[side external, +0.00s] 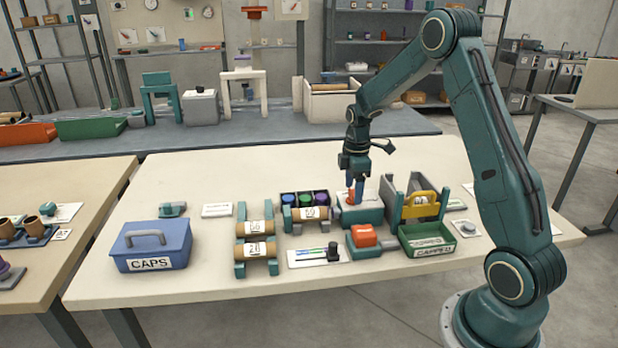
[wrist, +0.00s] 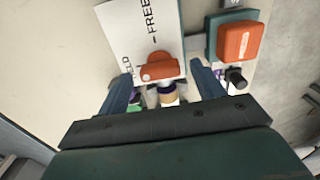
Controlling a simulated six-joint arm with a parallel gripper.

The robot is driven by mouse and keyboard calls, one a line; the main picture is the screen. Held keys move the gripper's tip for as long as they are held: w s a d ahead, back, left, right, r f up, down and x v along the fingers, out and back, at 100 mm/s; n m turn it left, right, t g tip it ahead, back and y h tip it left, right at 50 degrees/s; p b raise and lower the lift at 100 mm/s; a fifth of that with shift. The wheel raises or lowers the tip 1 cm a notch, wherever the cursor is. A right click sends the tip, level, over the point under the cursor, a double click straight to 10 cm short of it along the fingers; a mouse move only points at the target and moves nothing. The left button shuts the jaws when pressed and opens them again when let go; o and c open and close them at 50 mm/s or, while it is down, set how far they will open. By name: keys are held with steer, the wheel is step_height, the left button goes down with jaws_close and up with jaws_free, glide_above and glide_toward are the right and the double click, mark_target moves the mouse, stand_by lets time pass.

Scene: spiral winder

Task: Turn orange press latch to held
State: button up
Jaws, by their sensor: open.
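The orange press latch (wrist: 162,68) lies across the lower end of a white card (wrist: 128,32) in the wrist view. The card reads FREE farther up, and part of a second word shows left of the latch. In the side external view, a little of the orange latch (side external: 350,193) shows on the teal press base (side external: 361,215), partly behind a finger. My gripper (wrist: 161,72) is open, with a finger on either side of the latch. Whether the fingers touch it I cannot tell. My gripper also shows in the side external view (side external: 356,192), pointing down over the base.
An orange block (wrist: 238,40) on a teal base stands close right of the card, beside a black knob (wrist: 236,77). A rack of coloured caps (side external: 304,198), labelled rolls (side external: 255,249) and a green tray (side external: 426,240) stand near the press.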

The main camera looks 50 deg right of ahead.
mark_target(353, 191)
step_height(353, 191, up, 13)
steer(key=shift+r, duration=0.2)
stand_by(0.4)
steer(key=shift+a, duration=0.1)
steer(key=s+a+r+m+t, duration=0.1)
steer(key=s+a+r+m, duration=0.1)
steer(key=s+a+r, duration=0.4)
steer(key=s+a+r+m+t, duration=0.2)
steer(key=s+a+r, duration=0.15)
steer(key=a, duration=0.55)
steer(key=s+a+f+m+t, duration=0.2)
steer(key=s+a+m, duration=0.3)
steer(key=s, duration=0.8)
steer(key=shift+a+f+t, duration=0.25)
steer(key=shift+a+t, duration=0.05)
steer(key=shift+a, duration=1.05)
